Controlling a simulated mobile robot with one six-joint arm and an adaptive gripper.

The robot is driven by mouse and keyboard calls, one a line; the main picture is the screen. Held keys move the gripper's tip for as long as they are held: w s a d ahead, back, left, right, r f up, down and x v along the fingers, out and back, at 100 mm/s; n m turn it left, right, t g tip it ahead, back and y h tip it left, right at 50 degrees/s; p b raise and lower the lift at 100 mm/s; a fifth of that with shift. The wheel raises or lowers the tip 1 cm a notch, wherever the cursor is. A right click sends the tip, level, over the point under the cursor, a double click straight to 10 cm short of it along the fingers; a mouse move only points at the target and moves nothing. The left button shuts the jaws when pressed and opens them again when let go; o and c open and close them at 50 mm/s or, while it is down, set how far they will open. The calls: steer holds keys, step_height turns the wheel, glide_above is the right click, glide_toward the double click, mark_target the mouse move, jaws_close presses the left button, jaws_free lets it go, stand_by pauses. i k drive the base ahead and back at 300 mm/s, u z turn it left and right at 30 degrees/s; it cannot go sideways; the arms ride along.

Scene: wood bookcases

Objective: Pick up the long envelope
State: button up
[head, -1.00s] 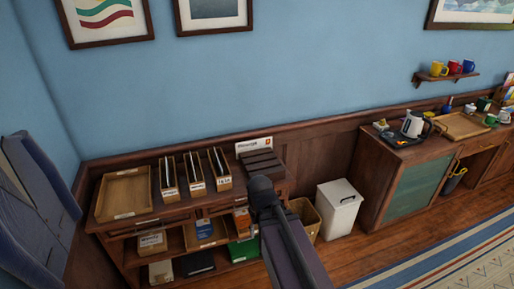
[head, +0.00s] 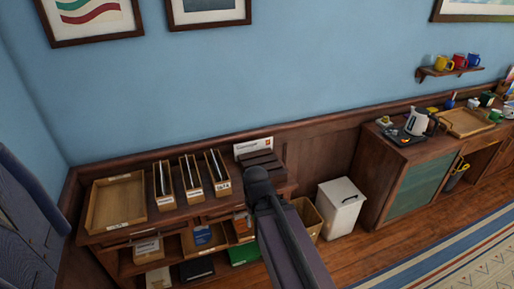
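I cannot make out a long envelope for certain in the head view. A low wood bookcase (head: 88,240) stands against the blue wall at the lower left. On its top are several narrow upright file boxes (head: 191,178) with white labels; dark, thin contents show in them, too small to name. My arm reaches up from the bottom centre, in front of the bookcase's right end. My gripper cannot be seen.
An empty wooden tray (head: 117,202) lies left of the file boxes. A dark slatted holder (head: 262,163) and a white sign (head: 253,145) are on the right. A white bin (head: 340,207) stands on the floor. A sideboard (head: 395,165) holds a kettle (head: 417,121).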

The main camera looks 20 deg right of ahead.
mark_target(240, 149)
steer(key=i, duration=1)
steer(key=u, duration=0.05)
